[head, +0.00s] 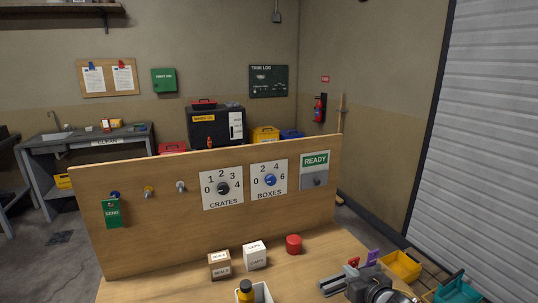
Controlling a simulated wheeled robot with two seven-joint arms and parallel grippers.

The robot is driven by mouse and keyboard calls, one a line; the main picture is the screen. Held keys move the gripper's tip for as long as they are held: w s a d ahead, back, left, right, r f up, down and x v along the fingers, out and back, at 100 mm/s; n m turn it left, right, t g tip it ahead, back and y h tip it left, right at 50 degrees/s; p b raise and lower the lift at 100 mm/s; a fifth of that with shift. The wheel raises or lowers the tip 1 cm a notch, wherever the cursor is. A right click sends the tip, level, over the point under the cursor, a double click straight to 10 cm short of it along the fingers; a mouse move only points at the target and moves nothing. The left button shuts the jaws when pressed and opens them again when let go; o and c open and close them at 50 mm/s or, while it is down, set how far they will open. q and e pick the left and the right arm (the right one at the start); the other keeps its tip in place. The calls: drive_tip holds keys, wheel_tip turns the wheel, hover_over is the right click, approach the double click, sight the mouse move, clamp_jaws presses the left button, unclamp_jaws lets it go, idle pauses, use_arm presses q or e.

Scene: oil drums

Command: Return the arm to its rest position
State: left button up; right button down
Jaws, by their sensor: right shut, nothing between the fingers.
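My right gripper (328,285) is low at the right of the head view, over the front right of the wooden table (195,291). Its fingers point left and are closed together, with nothing held. My right arm runs off the bottom edge, so its full pose is hidden. It is apart from the upright wooden panel (150,235). My left gripper and arm are not in view.
The panel carries a crates dial (222,188), a boxes dial (270,180), a READY switch plate (315,170) and a green SEND tag (112,213). Two small boxes (254,254) and a red cylinder (293,244) stand on the table. A yellow bin (400,266) is at right.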

drive_tip(key=s+f+g+h, duration=0.2)
drive_tip(key=s+f+g, duration=0.2)
drive_tip(key=s+f, duration=0.9)
drive_tip(key=s+d+f+g+h, duration=0.1)
drive_tip(key=s+f+g, duration=0.15)
drive_tip(key=s, duration=1.05)
drive_tip(key=s+d+f+g+h, duration=0.1)
drive_tip(key=s+g, duration=0.3)
drive_tip(key=s, duration=0.8)
wheel_tip(320, 180, down, 24)
drive_tip(key=g, duration=0.1)
drive_tip(key=s+d+f+g, duration=0.1)
drive_tip(key=s+d+f, duration=0.1)
drive_tip(key=s+f, duration=1.5)
drive_tip(key=shift+s+d+f, duration=0.2)
drive_tip(key=shift+s+d, duration=0.05)
drive_tip(key=shift+s, duration=0.1)
